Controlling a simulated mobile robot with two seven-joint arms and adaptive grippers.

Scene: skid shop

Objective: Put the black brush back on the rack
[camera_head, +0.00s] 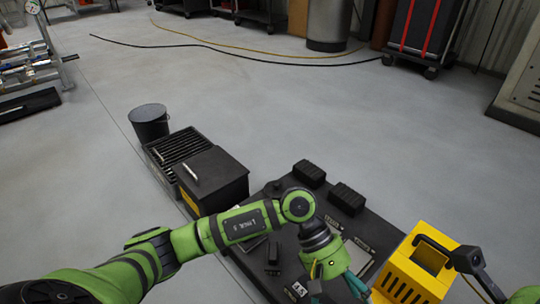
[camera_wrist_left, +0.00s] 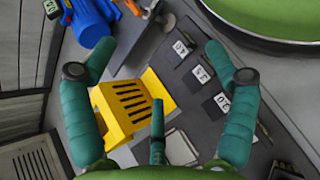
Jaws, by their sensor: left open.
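My left gripper (camera_head: 338,287) hangs over the front of the dark bench top (camera_head: 385,232), its teal fingers partly cut off by the picture's lower edge. In the left wrist view the gripper (camera_wrist_left: 158,55) is open, with nothing held between its fingers. I cannot clearly pick out the black brush or its rack. A small black object (camera_head: 273,254) lies on the bench left of the gripper, but I cannot tell what it is.
A slotted yellow box (camera_head: 413,270) stands right of the left gripper; it also shows in the left wrist view (camera_wrist_left: 122,107). Two black blocks (camera_head: 309,173) (camera_head: 347,198) lie at the bench's back. A black box (camera_head: 211,180) and bucket (camera_head: 149,122) stand left.

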